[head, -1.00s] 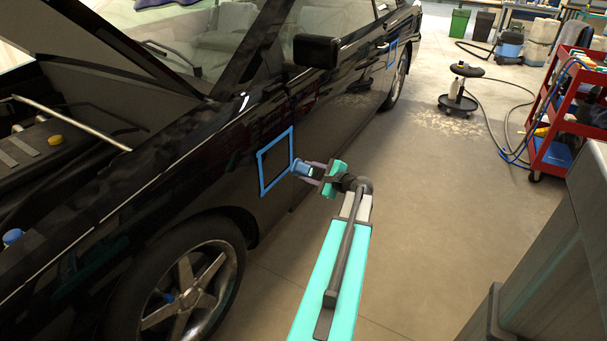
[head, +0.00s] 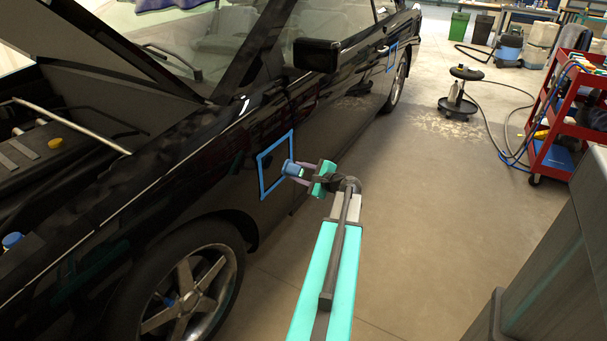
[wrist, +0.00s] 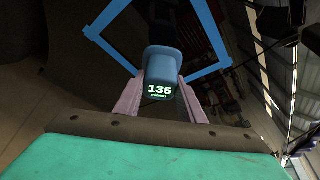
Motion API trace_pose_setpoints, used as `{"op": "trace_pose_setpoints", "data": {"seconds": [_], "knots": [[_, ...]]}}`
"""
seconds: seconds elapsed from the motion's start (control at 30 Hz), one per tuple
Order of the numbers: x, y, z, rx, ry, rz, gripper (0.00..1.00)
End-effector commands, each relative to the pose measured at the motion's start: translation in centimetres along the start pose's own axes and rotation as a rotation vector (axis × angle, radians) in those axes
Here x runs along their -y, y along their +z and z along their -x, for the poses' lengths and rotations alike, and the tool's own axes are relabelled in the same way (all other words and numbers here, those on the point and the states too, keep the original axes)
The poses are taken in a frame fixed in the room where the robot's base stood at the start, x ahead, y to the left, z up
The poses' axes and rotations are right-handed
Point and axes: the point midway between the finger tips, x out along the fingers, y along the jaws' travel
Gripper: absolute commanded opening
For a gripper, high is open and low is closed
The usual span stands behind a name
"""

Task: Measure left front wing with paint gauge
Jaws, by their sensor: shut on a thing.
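The black car's left front wing (head: 195,205) carries a blue square frame (head: 262,178) behind the front wheel. My gripper (head: 301,172) is shut on the blue paint gauge (head: 289,168), whose tip points at the wing inside the frame's right part. In the wrist view the gauge (wrist: 162,66) sits between my two pale fingers (wrist: 159,98) and its display reads 136. The frame (wrist: 112,50) shows beyond it there. The contact between the gauge tip and the paint is hidden by the gauge body.
The bonnet (head: 95,50) is raised. A wing mirror (head: 316,55) sticks out from the car. A wheeled stool (head: 459,100) and a red trolley (head: 560,125) stand to the right. The floor beside the car is clear.

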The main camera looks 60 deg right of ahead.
Motion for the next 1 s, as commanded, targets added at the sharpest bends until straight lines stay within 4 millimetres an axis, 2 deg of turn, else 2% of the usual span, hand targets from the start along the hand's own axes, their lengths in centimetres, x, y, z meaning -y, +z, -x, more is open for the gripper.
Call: {"op": "trace_pose_setpoints", "data": {"seconds": [0.37,1.0], "knots": [[0.0,1.0,-2.4,0.002,0.000,0.000,0.13],[-0.1,1.6,-3.0,0.003,0.002,0.000,0.13]]}}
